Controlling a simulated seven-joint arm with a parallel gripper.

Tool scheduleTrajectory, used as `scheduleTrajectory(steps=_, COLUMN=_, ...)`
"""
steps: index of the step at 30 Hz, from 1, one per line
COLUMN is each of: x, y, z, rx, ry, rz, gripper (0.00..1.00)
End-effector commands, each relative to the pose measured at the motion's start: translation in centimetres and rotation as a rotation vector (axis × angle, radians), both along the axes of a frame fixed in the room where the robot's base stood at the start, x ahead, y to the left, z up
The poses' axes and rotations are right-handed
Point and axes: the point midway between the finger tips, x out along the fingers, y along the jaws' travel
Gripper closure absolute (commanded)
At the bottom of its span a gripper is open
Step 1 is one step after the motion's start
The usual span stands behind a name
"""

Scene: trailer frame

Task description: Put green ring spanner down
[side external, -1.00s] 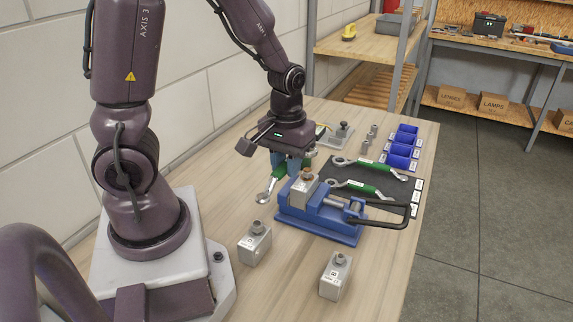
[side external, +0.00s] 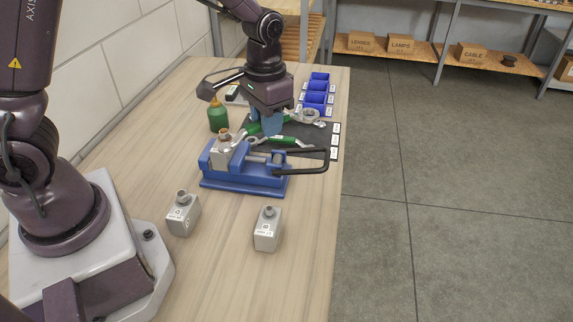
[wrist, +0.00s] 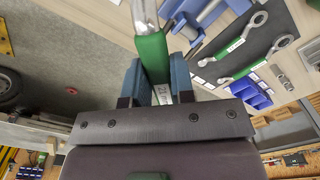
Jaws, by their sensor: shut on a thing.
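My gripper (side external: 268,124) has blue fingers and is over the black mat (side external: 317,151) behind the vise. In the wrist view my gripper (wrist: 155,80) is shut on the green handle of a ring spanner (wrist: 152,55). The grey shank of that spanner runs out past the top edge, so its far end is hidden there. Two other green-handled spanners lie on the mat, an upper one (wrist: 235,43) and a lower one (wrist: 245,70). The lower or nearer one also shows in the side view (side external: 285,141). I cannot tell how high the held spanner is above the mat.
A blue vise (side external: 245,183) with a black handle stands in front of the mat. A green bottle (side external: 217,115) stands left of my gripper. Blue bins (side external: 316,98) are behind the mat. Two grey blocks (side external: 183,213) (side external: 268,229) stand nearer the front. The table's right edge is close to the mat.

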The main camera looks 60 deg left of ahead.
Motion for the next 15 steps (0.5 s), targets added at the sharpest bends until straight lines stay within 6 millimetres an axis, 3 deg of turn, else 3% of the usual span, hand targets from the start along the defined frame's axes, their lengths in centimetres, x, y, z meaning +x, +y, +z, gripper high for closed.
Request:
scheduleTrajectory(steps=5, x=0.1, y=4.0, z=-1.0, rx=0.000, ry=0.019, rz=0.103, gripper=1.00)
scheduleTrajectory(steps=8, x=0.6, y=7.5, z=-1.8, rx=-0.003, ry=0.026, rz=0.086, gripper=1.00)
scheduleTrajectory(steps=12, x=1.3, y=11.9, z=-2.6, rx=-0.011, ry=0.022, rz=-0.110, gripper=1.00)
scheduleTrajectory(steps=15, x=1.7, y=13.7, z=-2.8, rx=-0.013, ry=0.014, rz=-0.280, gripper=1.00)
